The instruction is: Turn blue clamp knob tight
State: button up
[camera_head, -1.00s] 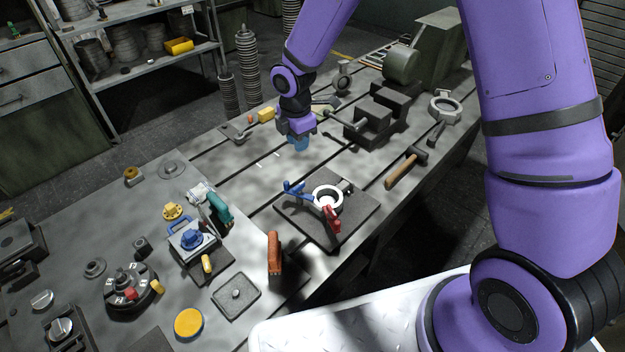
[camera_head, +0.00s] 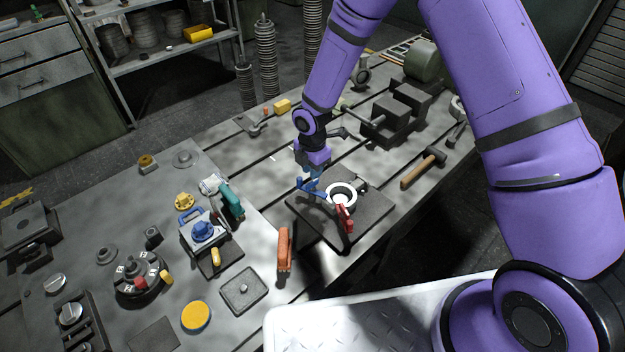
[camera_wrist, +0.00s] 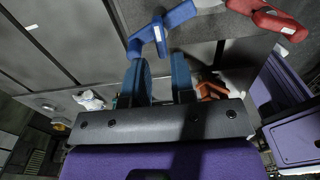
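A blue clamp handle (camera_head: 314,188) stands at the left of a white ring (camera_head: 341,195) on a dark square plate (camera_head: 318,229). A red handle (camera_head: 345,217) is at the ring's front right. My gripper (camera_head: 311,181) is right above the blue handle and overlaps it in the head view, so contact cannot be told there. In the wrist view the bent blue handle (camera_wrist: 162,29) lies just beyond my blue fingers (camera_wrist: 160,78), which are apart with nothing between them. A blue star knob (camera_head: 202,231) sits on a small block device at the left, away from my gripper.
A hammer (camera_head: 424,168) and stepped blocks (camera_head: 395,115) lie to the right and behind. A teal-handled tool (camera_head: 230,198) and a rotary fixture (camera_head: 138,276) are at the left.

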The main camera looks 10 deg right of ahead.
aim_at(312, 185)
jog(key=shift+f, duration=2.5)
grip_shut()
